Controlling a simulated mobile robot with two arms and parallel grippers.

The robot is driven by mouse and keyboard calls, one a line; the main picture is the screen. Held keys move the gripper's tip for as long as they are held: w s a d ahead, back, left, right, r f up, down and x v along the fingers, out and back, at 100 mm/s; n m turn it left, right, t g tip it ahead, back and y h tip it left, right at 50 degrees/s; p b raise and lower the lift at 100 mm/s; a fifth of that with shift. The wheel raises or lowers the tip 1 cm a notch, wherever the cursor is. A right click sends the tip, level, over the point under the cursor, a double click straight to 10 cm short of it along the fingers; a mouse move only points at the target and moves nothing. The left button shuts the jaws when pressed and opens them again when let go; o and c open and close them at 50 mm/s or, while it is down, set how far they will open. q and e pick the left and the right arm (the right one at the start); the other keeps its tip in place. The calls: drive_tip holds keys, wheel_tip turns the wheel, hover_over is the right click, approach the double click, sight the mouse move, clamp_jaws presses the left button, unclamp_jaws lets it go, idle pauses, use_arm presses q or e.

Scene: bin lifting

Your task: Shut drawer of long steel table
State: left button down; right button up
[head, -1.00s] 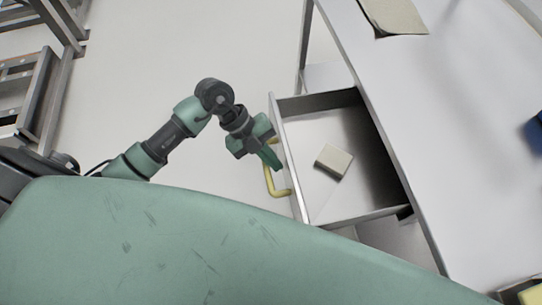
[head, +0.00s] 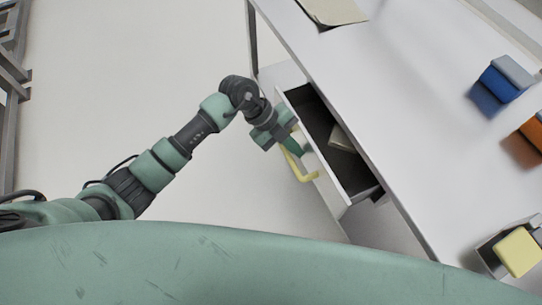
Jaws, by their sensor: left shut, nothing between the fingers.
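The long steel table (head: 388,92) runs diagonally across the right half of the head view. Its drawer (head: 309,135) sticks partly out from the table's left side. A beige block (head: 341,138) lies inside, partly under the tabletop. A yellow handle (head: 306,176) is on the drawer front. My left gripper (head: 297,143) is shut and empty at the drawer front, by the handle's upper end. It looks to be touching the front, but I cannot be sure. My right gripper is not in view.
On the tabletop are a flat beige sheet (head: 333,10), a blue box (head: 499,82), an orange box (head: 533,135) and a bin with a yellow top (head: 518,252). Metal frames (head: 13,80) stand at the far left. The floor left of my arm is clear.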

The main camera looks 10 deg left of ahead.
sight(318, 140)
use_arm(q)
drive_tip(key=w+d, duration=0.1)
drive_tip(key=d, duration=0.1)
drive_tip(key=w+d, duration=0.2)
drive_tip(key=d, duration=0.1)
drive_tip(key=shift+w+d+b, duration=0.3)
drive_tip(key=shift+w+b, duration=0.1)
drive_tip(key=shift+r, duration=0.1)
